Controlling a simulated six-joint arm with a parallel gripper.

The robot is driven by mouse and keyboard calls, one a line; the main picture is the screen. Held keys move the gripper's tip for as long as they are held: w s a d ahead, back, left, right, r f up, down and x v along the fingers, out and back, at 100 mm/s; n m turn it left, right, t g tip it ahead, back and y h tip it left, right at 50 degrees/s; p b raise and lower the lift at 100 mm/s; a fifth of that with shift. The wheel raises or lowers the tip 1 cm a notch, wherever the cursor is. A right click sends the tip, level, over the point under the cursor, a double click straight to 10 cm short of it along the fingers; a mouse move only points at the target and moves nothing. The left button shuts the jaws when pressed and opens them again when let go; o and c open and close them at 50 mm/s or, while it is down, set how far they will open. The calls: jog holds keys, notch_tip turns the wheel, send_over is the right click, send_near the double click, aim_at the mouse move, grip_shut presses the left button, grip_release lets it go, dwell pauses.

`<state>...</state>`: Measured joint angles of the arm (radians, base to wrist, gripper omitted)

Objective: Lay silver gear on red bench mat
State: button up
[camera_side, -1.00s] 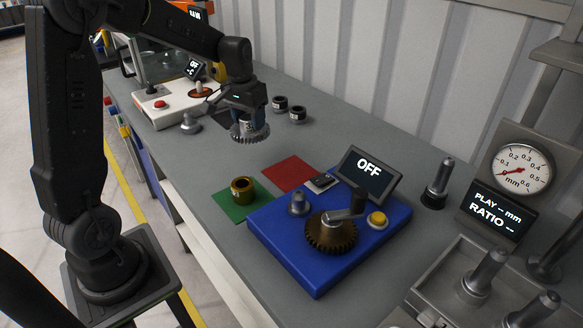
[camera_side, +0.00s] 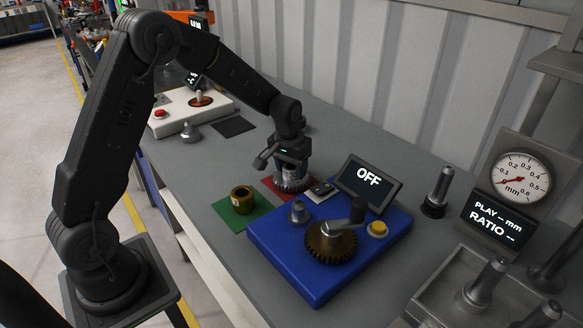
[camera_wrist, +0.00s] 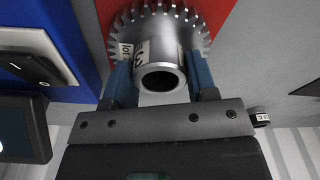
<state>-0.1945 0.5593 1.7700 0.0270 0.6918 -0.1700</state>
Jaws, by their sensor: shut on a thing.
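The silver gear (camera_side: 292,187) is a toothed disc with a hub. My gripper (camera_side: 291,172) is shut on the hub, and the gear sits under it, at or just above the red bench mat (camera_side: 271,183). In the wrist view the gear (camera_wrist: 186,27) lies flat, teeth outward, with the hub between my blue fingers (camera_wrist: 160,80). The red mat (camera_wrist: 206,9) shows behind the gear. I cannot tell whether the gear touches the mat. Much of the mat is hidden by the gear and gripper.
A green mat (camera_side: 256,213) with a brass bushing (camera_side: 242,199) lies to the left. The blue drive unit (camera_side: 290,264) with a bronze gear (camera_side: 331,243), a post, a yellow button and an OFF display (camera_side: 368,177) stands close on the right. A dark mat (camera_side: 234,126) lies farther back.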

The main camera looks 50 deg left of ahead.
jog(key=shift+f, duration=0.3)
jog(key=o, duration=0.9)
notch_tip(320, 180, up, 12)
jog(key=s, duration=0.1)
jog(key=s+d+r+m+t, duration=0.2)
jog(key=s+d+r, duration=0.3)
jog(key=s+r, duration=0.45)
jog(key=s+d, duration=0.1)
jog(key=s, duration=0.4)
jog(key=s+d+f+m+t, duration=0.1)
jog(key=s+d, duration=0.1)
jog(key=s, duration=0.3)
jog(key=s+d+f+m+t, duration=0.1)
jog(key=s, duration=0.4)
jog(key=shift+s+d+f, duration=0.1)
jog(key=shift+s+d, duration=0.1)
jog(key=shift+s, duration=0.15)
